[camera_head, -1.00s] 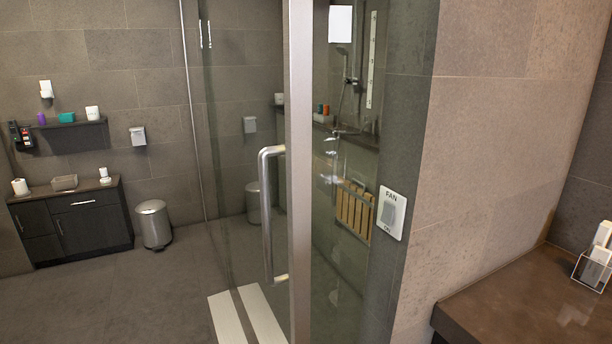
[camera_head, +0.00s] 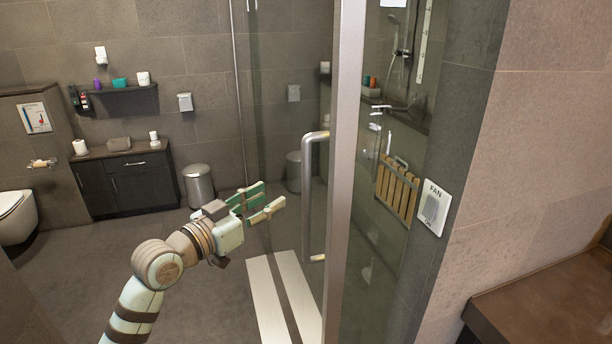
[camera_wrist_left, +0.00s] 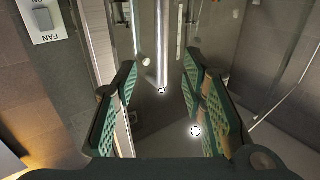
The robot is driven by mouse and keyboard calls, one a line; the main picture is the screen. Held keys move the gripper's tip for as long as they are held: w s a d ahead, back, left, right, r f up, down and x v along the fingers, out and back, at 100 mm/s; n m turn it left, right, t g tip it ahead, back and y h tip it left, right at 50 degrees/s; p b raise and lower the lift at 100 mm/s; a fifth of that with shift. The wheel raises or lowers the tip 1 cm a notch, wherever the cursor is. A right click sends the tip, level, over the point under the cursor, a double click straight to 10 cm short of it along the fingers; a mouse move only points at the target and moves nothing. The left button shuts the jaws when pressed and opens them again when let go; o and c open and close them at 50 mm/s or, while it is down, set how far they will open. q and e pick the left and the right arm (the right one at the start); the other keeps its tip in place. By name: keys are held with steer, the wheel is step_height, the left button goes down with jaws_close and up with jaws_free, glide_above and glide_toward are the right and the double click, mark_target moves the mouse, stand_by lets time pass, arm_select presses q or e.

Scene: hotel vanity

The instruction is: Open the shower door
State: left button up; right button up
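The glass shower door has a wide metal edge (camera_head: 347,170) that stands upright right of centre in the head view. A metal bar handle (camera_head: 308,200) is fixed on its left side. My left gripper (camera_head: 272,197) is left of the handle, apart from it, with its fingers pointing right towards it. The gripper is open and empty. In the wrist view its two green-padded fingers (camera_wrist_left: 160,90) are spread. A bright metal bar (camera_wrist_left: 162,45) shows beyond and between them; I cannot tell whether it is the handle or the door edge. My right gripper is not in view.
A fan switch (camera_head: 433,207) is on the wall right of the door. A brown counter (camera_head: 545,300) juts out at the lower right. A bin (camera_head: 198,186), a dark cabinet (camera_head: 125,185) and a toilet (camera_head: 15,215) stand at the back left.

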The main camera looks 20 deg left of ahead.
mark_target(303, 179)
arm_select(q)
steer(key=x, duration=1.4)
steer(key=shift+a+f, duration=0.2)
steer(key=shift+c, duration=0.4)
jaws_close()
